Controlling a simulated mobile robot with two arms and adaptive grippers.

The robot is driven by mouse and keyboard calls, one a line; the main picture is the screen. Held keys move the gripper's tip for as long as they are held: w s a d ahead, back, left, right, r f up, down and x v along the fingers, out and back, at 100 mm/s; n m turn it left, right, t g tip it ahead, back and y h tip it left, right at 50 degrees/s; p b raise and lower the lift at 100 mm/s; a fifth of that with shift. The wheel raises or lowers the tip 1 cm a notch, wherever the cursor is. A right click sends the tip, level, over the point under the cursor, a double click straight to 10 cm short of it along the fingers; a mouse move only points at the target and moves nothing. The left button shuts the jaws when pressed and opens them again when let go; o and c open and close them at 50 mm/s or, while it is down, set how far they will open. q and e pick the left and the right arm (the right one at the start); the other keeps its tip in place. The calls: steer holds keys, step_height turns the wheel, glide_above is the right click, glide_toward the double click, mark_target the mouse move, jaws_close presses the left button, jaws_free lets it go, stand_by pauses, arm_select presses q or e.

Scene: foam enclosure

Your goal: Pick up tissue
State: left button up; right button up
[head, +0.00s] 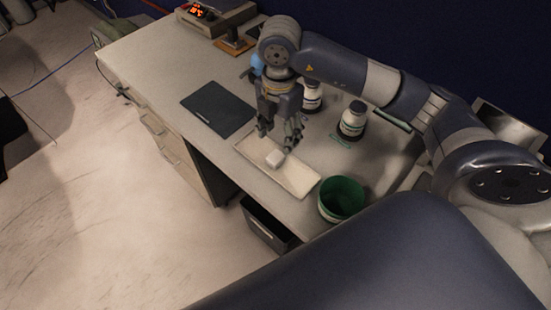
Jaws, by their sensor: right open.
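A small white block-like item (274,159), which looks like the tissue, lies on a pale shallow tray (298,182) on the bench. My right gripper (276,141) points down just above and behind it. Its fingers are apart, with nothing seen between them. Whether a fingertip touches the white item cannot be told. My left gripper is not in view.
A black flat pad (217,109) lies left of the tray. White bottles (352,121) stand behind and right of the gripper. A green bin (341,198) stands at the tray's right end. A device with a red display (205,12) sits at the far end.

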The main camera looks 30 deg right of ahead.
mark_target(277, 155)
step_height(277, 155, down, 2)
steer(key=shift+f, duration=0.15)
steer(key=shift+f+p, duration=0.45)
steer(key=shift+f, duration=0.1)
steer(key=f+p, duration=0.1)
steer(key=f, duration=0.2)
steer(key=shift+a+f+p, duration=0.2)
steer(key=shift+f+p, duration=0.05)
steer(key=shift+p, duration=0.1)
steer(key=shift+f, duration=0.6)
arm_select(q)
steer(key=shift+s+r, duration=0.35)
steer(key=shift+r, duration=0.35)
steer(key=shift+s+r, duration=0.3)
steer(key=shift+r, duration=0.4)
arm_select(e)
steer(key=c, duration=0.8)
